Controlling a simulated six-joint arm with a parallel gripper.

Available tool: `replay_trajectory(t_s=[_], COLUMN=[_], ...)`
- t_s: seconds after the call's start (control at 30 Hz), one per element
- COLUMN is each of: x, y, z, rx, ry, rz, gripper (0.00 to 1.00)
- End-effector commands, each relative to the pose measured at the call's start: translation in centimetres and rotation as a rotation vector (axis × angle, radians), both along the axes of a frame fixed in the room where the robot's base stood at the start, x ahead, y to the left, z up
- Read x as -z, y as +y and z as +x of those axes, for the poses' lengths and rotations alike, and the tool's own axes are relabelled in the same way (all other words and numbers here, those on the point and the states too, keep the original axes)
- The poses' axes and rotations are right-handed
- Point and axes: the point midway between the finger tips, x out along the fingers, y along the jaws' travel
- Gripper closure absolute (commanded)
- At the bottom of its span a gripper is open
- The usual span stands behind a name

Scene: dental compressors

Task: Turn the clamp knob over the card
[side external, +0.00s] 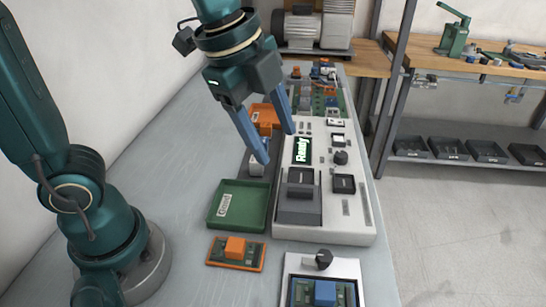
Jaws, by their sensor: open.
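A white fixture plate (350,268) at the bottom edge carries a black knob (323,259), which looks like the clamp knob. Just in front of the knob is a green card with a blue block (325,292), cut off by the frame's lower edge. The knob's turn angle is too small to tell. My gripper (277,146) is open, with two blue fingers apart and nothing between them. It hangs over the left side of the white test unit, well behind the clamp knob and apart from it.
The white test unit (357,226) has a lit screen reading "Ready" (303,149) and its own black dial (341,158). A green tray (239,206) and an orange-edged card (236,252) lie to its left. Bare grey bench (180,190) is left of these.

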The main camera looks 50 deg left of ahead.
Motion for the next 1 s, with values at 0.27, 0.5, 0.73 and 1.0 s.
replay_trajectory(t_s=[0.27,0.5,0.73,1.0], x=[4.6,9.5,11.9,15.2], y=[-6.3,-10.1,-10.9,-10.8], z=[3.3,3.0,1.9,1.9], rx=[0.506,0.673,0.711,0.707], ry=[0.139,0.249,0.299,0.299], rz=[0.133,0.175,0.189,0.189], gripper=[0.39,0.39,0.39,0.39])
